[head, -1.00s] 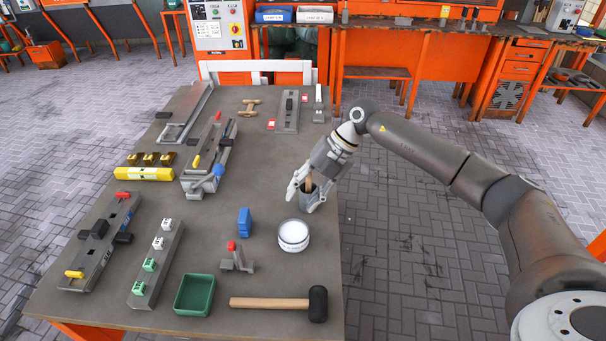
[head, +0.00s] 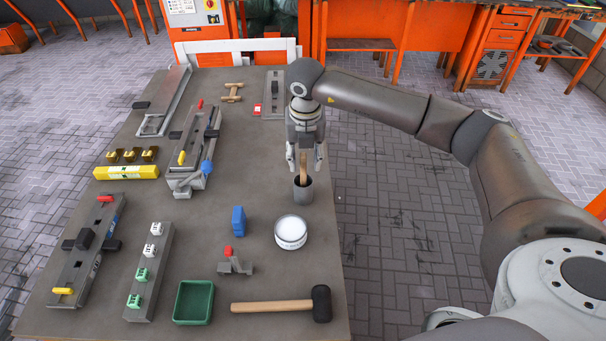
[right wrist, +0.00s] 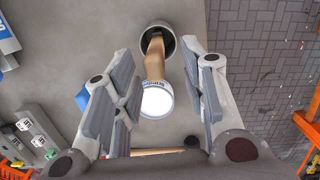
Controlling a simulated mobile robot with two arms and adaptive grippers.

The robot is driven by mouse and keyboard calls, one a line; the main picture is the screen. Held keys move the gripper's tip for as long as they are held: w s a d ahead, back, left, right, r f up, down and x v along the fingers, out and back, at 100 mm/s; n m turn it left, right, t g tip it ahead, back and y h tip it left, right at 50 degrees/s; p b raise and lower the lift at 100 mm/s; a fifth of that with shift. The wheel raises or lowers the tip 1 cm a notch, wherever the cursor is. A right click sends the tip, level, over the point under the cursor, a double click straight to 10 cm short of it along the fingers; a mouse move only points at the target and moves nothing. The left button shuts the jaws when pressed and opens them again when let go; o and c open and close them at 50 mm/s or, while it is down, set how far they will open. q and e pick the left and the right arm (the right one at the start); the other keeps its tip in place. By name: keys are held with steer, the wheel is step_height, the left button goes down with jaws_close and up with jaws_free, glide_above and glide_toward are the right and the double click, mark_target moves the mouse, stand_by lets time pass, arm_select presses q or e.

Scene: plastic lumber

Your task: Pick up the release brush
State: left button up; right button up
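The release brush (head: 304,170) stands in a small dark grey cup (head: 303,194) near the table's right edge, its wooden handle pointing up. Its bristles are hidden inside the cup. My right gripper (head: 305,168) points down above the cup, with a finger on each side of the handle. In the right wrist view the fingers are spread wide, and the wooden handle (right wrist: 154,58) shows between them with gaps on both sides. The cup (right wrist: 157,37) shows at the top of that view. My left gripper is in neither view.
A white tin (head: 291,232) stands just in front of the cup. A blue block (head: 238,221), a green tray (head: 194,302) and a mallet (head: 275,306) lie nearer. Metal fixtures (head: 195,150) fill the table's left side. The floor right of the table is clear.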

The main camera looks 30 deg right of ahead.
mark_target(303, 166)
steer(key=f+p, duration=0.1)
steer(key=f, duration=0.1)
steer(key=w+f+p, duration=0.1)
steer(key=f, duration=0.1)
steer(key=shift+f, duration=0.25)
steer(key=shift+c, duration=0.8)
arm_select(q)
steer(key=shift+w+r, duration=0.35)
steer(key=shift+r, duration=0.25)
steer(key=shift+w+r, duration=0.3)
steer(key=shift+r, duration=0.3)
arm_select(e)
steer(key=shift+r, duration=0.1)
jaws_close()
